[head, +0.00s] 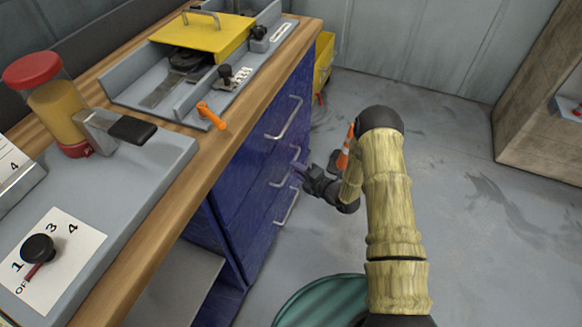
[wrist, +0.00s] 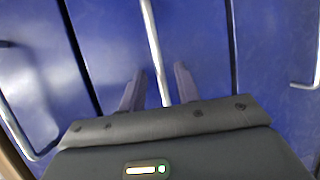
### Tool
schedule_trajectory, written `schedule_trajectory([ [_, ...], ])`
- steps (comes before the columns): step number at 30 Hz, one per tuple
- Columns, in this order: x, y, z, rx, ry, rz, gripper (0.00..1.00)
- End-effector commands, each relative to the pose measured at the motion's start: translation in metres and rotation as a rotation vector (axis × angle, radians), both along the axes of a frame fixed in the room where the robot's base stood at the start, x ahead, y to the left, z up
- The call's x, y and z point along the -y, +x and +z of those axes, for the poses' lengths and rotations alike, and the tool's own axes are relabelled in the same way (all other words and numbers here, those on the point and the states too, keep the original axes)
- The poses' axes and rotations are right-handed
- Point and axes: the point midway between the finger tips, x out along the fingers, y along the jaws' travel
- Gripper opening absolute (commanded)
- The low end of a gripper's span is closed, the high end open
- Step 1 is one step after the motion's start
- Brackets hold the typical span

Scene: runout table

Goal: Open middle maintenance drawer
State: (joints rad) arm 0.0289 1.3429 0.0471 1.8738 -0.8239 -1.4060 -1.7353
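The blue cabinet under the wooden worktop has three stacked drawers with metal bar handles. The middle drawer (wrist: 195,40) fills the centre of the wrist view, and its handle (wrist: 152,45) runs between the two fingers of my gripper (wrist: 160,72). The fingers stand apart with a gap on both sides of the bar, so they are not closed on it. In the head view my gripper (head: 300,172) is at the cabinet front by the middle handle (head: 288,173), partly covering it. The middle drawer looks closed.
The top drawer handle (head: 285,118) and the bottom drawer handle (head: 288,208) lie on either side. Floor at right is clear.

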Motion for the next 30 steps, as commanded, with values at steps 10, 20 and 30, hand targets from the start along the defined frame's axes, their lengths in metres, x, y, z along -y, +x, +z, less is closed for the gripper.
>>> schedule_trajectory([
  [10, -0.026, 0.023, -0.006, 0.000, 0.001, 0.001, 0.33],
  [20, -0.025, 0.023, -0.006, -0.001, 0.001, 0.001, 0.13],
  [30, -0.025, 0.023, -0.006, -0.001, 0.001, 0.001, 0.00],
])
